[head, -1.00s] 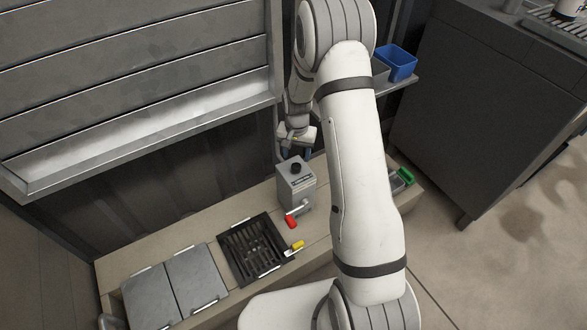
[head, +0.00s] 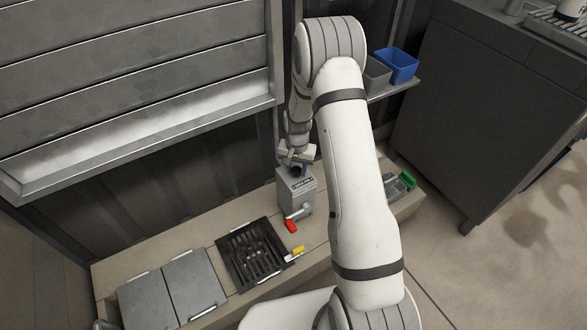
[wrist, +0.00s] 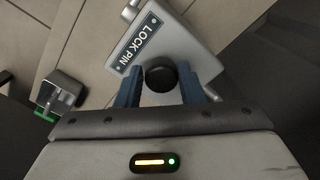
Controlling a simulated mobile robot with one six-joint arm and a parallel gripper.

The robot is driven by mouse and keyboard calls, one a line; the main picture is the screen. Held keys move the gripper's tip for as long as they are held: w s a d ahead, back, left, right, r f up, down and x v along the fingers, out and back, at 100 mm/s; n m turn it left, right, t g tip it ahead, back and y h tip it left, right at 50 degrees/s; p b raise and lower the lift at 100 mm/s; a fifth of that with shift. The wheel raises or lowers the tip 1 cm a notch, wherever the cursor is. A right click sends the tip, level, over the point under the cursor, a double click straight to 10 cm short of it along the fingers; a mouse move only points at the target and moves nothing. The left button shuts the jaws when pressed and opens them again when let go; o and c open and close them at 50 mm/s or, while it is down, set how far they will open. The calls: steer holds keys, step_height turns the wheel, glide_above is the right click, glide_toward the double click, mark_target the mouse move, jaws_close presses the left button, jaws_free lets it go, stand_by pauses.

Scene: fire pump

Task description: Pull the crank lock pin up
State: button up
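The lock pin's round black knob (wrist: 161,78) stands on top of a grey box with a "LOCK PIN" label (wrist: 139,43). In the head view the grey box (head: 297,197) stands on the bench, with a red-handled crank (head: 291,225) at its front. My gripper (wrist: 160,76) is open, with one blue finger on each side of the knob. Narrow gaps seem to show between the fingers and the knob, so I see no grip. In the head view my gripper (head: 299,164) is right over the box top and mostly hides the knob.
A black grated tray (head: 222,262) and a yellow-handled part (head: 298,250) are left of and in front of the box. Grey lids (head: 170,287) lie further left. A green-handled part (head: 407,180) is on the right. A ribbed wall stands behind; a blue bin (head: 398,65) is on a shelf.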

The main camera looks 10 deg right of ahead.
mark_target(297, 170)
jaws_close()
steer(key=shift+d+r+p, duration=0.1)
steer(key=shift+r+p, duration=1)
steer(key=shift+r, duration=0.5)
steer(key=shift+f, duration=0.15)
steer(key=shift+o, duration=2.3)
jaws_free()
step_height(297, 170, up, 8)
steer(key=p, duration=0.2)
